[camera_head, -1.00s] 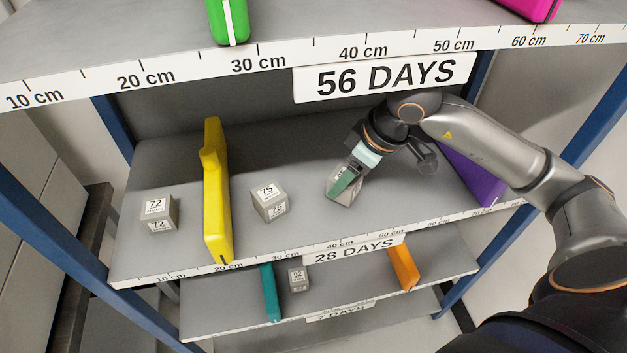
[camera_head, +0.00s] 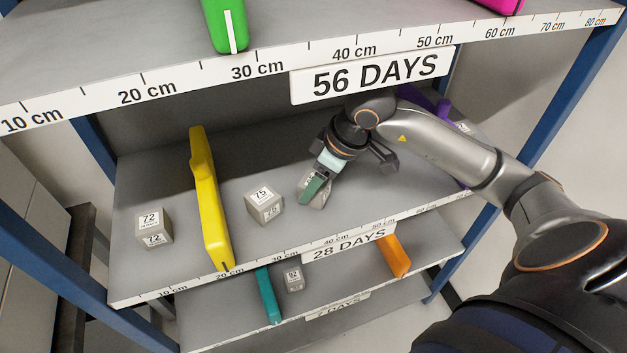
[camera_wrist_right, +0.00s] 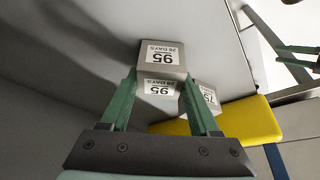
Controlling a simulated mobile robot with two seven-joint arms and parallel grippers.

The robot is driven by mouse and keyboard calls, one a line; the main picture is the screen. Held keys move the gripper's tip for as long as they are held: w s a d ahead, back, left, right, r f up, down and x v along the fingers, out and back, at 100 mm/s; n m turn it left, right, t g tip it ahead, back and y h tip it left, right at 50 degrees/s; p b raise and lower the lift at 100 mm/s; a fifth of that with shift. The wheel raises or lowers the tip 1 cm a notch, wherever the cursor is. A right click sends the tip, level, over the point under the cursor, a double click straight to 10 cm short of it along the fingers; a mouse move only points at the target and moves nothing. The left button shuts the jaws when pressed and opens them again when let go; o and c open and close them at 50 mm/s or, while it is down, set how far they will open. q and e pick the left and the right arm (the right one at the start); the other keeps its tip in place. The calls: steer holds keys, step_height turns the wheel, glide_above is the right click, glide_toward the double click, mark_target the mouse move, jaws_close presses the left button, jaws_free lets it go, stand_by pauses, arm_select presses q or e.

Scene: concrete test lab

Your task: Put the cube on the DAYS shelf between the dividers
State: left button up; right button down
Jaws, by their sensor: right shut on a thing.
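My right gripper (camera_head: 316,191) is shut on a grey cube (camera_head: 324,199) labelled 95, 28 DAYS in the right wrist view (camera_wrist_right: 165,60). Its green fingers stand either side of the cube. The cube is tilted in the head view, over or on the 28 DAYS shelf (camera_head: 345,195); I cannot tell if it touches. The yellow divider (camera_head: 209,205) stands to its left, the purple divider (camera_head: 443,108) to its right, partly behind my arm. Green finger-like bars (camera_wrist_right: 298,50) at the right of the wrist view may be my left gripper; its opening is unclear.
Cube 75 (camera_head: 264,203) stands between the yellow divider and the held cube. Cube 72 (camera_head: 154,228) stands left of the yellow divider. The 56 DAYS shelf (camera_head: 130,50) hangs above. Below, another shelf holds a teal divider (camera_head: 267,296), cube 92 (camera_head: 293,279) and an orange divider (camera_head: 394,256).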

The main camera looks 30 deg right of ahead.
steer(key=shift+f+b, duration=0.25)
steer(key=shift+b, duration=0.1)
steer(key=shift+c, duration=2.3)
jaws_free()
steer(key=shift+r, duration=0.1)
steer(key=o, duration=0.3)
arm_select(q)
steer(key=shift+w+d+r, duration=0.15)
steer(key=shift+w, duration=0.35)
arm_select(e)
steer(key=shift+o, duration=0.2)
